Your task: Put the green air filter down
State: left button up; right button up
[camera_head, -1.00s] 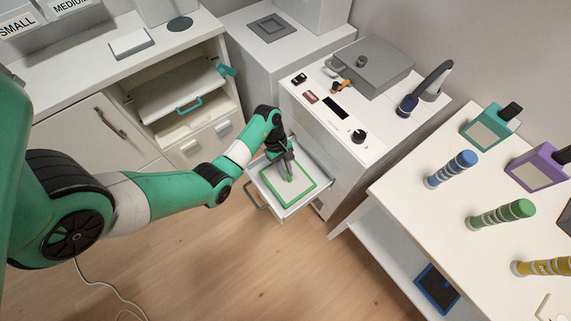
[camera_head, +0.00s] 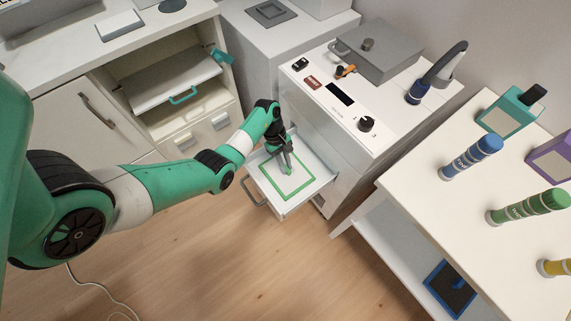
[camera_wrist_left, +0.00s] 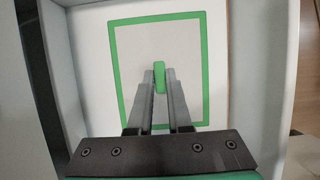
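The green air filter (camera_head: 265,187) is a flat pale panel with a green frame and a small green handle. It is inside the open white drawer (camera_head: 293,207) of the white machine, flat, at or just above the drawer floor; I cannot tell which. My left gripper (camera_head: 288,170) is over it. In the left wrist view, its two fingers (camera_wrist_left: 159,77) sit close on both sides of the upright handle, and the filter (camera_wrist_left: 203,60) lies within the drawer walls (camera_wrist_left: 85,60). My right gripper is not in view.
The white machine (camera_head: 345,135) with knob and display stands behind the drawer. A table (camera_head: 425,180) at right holds coloured bottles, with a blue-framed item (camera_head: 449,289) on its lower shelf.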

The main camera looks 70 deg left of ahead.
pick_arm(q)
jog(key=o, duration=0.4)
jog(key=shift+r, duration=0.3)
jog(key=p+v, duration=0.7)
jog(key=v, duration=0.4)
jog(key=shift+a+r, duration=0.1)
jog(key=shift+r, duration=0.25)
